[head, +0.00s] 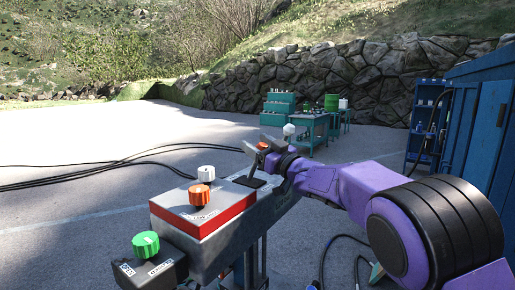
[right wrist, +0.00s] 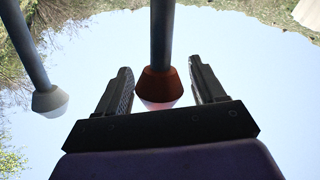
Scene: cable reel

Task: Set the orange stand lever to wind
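The orange stand lever has a grey shaft and an orange tip (head: 262,146) and rises from the far part of the grey stand (head: 235,236). In the right wrist view its orange knob (right wrist: 160,86) sits between the two fingers of my right gripper (right wrist: 160,70), with a visible gap on each side. The right gripper (head: 260,153) is open around the lever in the head view, with its arm coming in from the right. The lever's base is partly hidden, and its marked settings cannot be read. My left gripper is not in view.
A white-tipped lever (head: 289,130) stands close behind; a pale-tipped lever (right wrist: 49,101) shows in the wrist view. The stand carries a red panel (head: 215,218) with orange (head: 199,195) and white (head: 206,174) knobs. A green knob (head: 145,244) is nearer. Black cables (head: 110,164) lie left.

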